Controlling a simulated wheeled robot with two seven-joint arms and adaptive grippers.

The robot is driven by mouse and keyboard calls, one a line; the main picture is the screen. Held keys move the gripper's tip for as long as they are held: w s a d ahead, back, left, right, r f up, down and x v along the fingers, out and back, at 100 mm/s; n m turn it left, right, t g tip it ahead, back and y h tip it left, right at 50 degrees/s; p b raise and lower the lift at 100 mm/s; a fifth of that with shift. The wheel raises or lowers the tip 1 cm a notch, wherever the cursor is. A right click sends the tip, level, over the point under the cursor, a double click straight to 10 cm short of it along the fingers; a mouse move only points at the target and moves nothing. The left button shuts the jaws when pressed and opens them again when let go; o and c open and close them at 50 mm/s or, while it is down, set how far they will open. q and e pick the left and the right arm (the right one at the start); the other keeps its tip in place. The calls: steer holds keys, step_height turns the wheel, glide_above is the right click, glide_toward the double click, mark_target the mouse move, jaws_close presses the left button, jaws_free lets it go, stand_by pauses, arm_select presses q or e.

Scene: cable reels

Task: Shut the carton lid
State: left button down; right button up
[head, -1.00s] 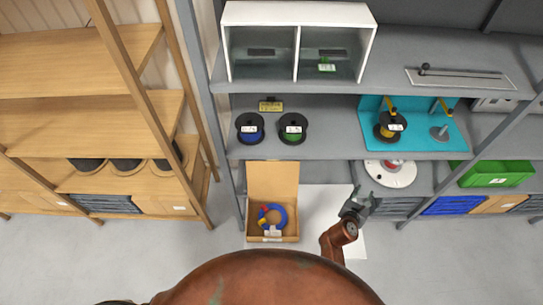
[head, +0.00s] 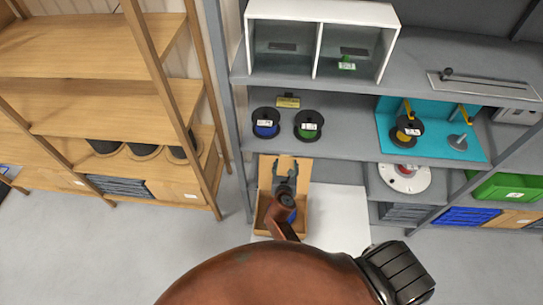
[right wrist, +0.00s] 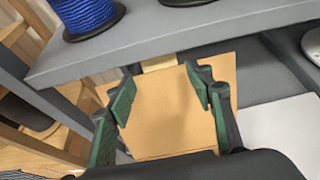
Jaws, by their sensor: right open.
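My right gripper (head: 285,168) is over the carton in front of the lid. In the right wrist view its fingers (right wrist: 160,92) are open, with the lid behind and between them; I cannot tell whether they touch it. My left gripper is not in view.
The grey shelf board (right wrist: 190,35) with blue and green reels (head: 309,125) is close above the lid. A shelf upright (head: 236,130) stands to the left.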

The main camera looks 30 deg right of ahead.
mark_target(285, 161)
steer(key=shift+o, duration=1.4)
steer(key=x, duration=0.6)
steer(key=shift+w+f+b, duration=0.1)
steer(key=shift+w+b, duration=0.1)
steer(key=shift+b, duration=0.15)
steer(key=shift+w+d, duration=0.1)
steer(key=shift+w, duration=0.15)
steer(key=shift+w+d+f, duration=0.1)
steer(key=shift+w+f, duration=0.05)
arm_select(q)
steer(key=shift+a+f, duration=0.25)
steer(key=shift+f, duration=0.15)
arm_select(e)
jaws_close()
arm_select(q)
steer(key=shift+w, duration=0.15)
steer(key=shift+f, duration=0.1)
